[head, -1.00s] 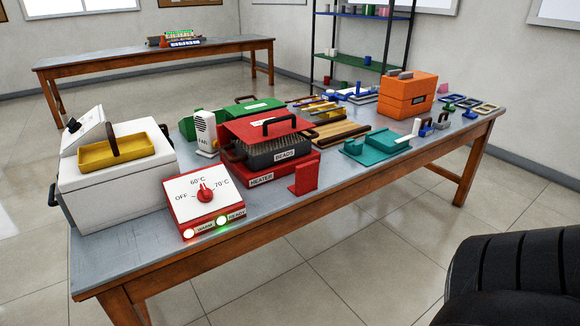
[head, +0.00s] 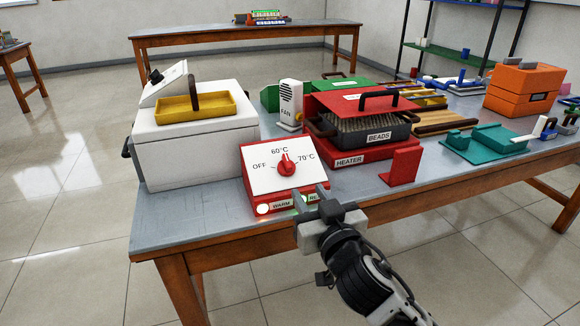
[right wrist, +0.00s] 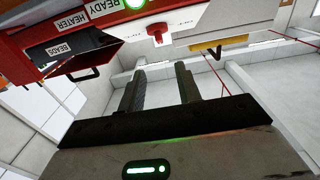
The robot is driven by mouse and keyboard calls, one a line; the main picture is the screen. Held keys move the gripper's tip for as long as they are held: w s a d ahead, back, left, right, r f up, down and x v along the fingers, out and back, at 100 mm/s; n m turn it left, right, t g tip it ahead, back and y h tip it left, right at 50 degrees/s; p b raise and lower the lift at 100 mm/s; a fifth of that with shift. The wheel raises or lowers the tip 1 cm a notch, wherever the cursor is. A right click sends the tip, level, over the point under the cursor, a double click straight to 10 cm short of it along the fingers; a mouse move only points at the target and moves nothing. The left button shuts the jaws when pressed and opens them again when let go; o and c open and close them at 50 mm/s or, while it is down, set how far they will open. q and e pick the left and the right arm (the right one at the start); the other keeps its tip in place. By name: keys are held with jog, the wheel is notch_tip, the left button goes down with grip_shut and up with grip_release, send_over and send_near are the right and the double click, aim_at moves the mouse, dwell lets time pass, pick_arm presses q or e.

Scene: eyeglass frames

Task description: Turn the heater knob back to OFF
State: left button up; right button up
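The red heater knob (head: 286,166) sits on the sloped white face of the red control box (head: 252,190), marked OFF, 60°C and 70°C. Its pointer is up, between the 60°C and 70°C labels. The knob also shows upside down in the right wrist view (right wrist: 158,33). My right gripper (head: 310,193) is open and empty, in front of the box's lower right edge, below the knob and apart from it. It partly covers the READY label and its green light. In the right wrist view its two fingers (right wrist: 160,73) are spread apart. My left gripper is not in view.
A white cooler (head: 190,150) with a yellow tray (head: 193,108) stands left of the box. The heater (head: 375,152) with a BEADS container (head: 368,133) is behind right. A red upright bracket (head: 402,167) stands to the right. The table's front-left corner is bare.

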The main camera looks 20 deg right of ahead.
aim_at(287, 160)
jog(key=w, duration=1.2)
jog(key=shift+w+a+f, duration=0.1)
jog(key=shift+w+a, duration=0.05)
jog(key=shift+w, duration=0.25)
grip_shut()
